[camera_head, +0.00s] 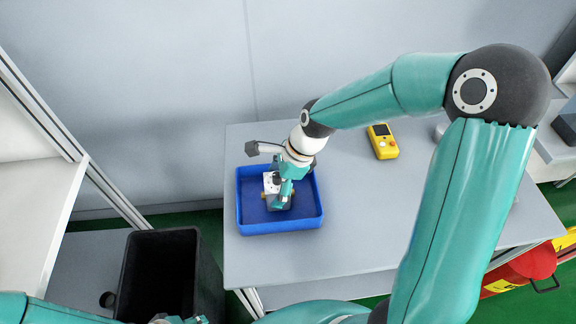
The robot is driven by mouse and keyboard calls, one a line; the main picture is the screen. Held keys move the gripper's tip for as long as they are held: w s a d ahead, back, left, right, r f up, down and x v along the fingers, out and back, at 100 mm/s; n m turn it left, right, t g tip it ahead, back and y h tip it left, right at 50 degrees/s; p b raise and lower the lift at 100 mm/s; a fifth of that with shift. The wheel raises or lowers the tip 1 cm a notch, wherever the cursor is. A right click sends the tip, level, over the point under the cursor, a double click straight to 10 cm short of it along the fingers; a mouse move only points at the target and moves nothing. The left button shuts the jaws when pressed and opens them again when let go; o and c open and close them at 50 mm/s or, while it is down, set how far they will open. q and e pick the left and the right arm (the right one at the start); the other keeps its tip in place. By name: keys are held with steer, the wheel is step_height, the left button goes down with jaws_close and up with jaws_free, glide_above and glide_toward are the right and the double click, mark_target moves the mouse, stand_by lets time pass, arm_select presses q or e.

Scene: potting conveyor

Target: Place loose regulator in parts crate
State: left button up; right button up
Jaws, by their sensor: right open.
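The regulator (270,183), a small silver-grey block with brass-coloured fittings, is inside the blue parts crate (281,227) on the grey table. My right gripper (282,197) reaches down into the crate, right at the regulator. Its jaws are open, and they hide part of the regulator. I cannot tell whether the fingers touch it. My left gripper (180,319) shows only as a small piece at the bottom edge; its jaws are cut off by the frame.
A yellow handheld meter (382,141) lies on the table (345,235) right of the crate. A black bin (160,275) stands left of the table, beside a white shelf (35,205). A red container (522,275) is at lower right. The table's middle is clear.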

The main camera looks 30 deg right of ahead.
steer(key=v, duration=1)
steer(key=shift+r, duration=0.1)
